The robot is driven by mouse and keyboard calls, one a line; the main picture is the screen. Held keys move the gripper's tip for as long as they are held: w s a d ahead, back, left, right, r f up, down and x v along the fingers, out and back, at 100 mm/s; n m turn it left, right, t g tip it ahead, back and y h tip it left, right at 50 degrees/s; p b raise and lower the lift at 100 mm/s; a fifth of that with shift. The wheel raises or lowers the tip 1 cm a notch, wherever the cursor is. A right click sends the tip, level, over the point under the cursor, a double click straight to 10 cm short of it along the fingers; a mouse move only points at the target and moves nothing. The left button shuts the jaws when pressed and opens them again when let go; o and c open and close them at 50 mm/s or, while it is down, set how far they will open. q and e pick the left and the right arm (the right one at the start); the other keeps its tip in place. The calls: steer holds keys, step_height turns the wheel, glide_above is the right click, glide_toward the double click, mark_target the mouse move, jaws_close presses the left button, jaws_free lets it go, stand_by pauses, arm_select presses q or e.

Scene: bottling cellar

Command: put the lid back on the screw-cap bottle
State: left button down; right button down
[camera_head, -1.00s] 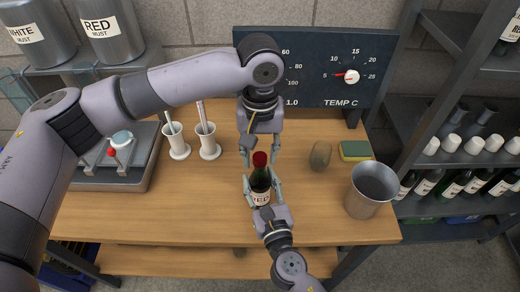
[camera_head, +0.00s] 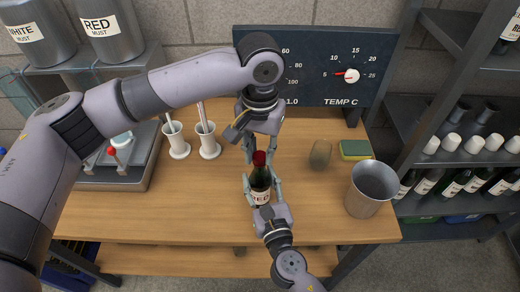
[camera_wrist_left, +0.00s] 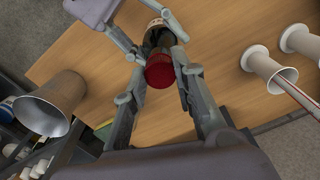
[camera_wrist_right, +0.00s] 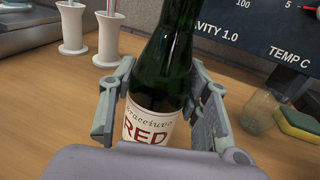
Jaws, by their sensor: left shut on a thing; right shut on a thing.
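The dark green bottle (camera_head: 261,178), labelled RED, stands upright near the table's front edge. My right gripper (camera_head: 261,185) is shut around its body; the right wrist view shows the bottle (camera_wrist_right: 165,75) between both fingers. The red lid (camera_head: 259,158) is at the top of the bottle's neck, in line with it. My left gripper (camera_head: 262,153) comes from above and is shut on the lid, with a finger on each side of the red lid (camera_wrist_left: 160,70) in the left wrist view. Whether the lid is fully seated cannot be told; the neck top is hidden.
A metal bucket (camera_head: 371,188) stands at the right, with a cloudy glass (camera_head: 320,155) and a yellow-green sponge (camera_head: 355,150) behind it. Two white cylinders (camera_head: 207,143) stand left of my left gripper. The wooden table (camera_head: 180,210) is clear at front left.

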arm_select(q)
steer(key=m, duration=1.5)
steer(key=shift+m, duration=0.4)
steer(key=m, duration=0.4)
steer(key=shift+m, duration=0.4)
steer(key=c, duration=1.2)
jaws_free()
steer(key=shift+c, duration=0.2)
step_height(320, 180, up, 12)
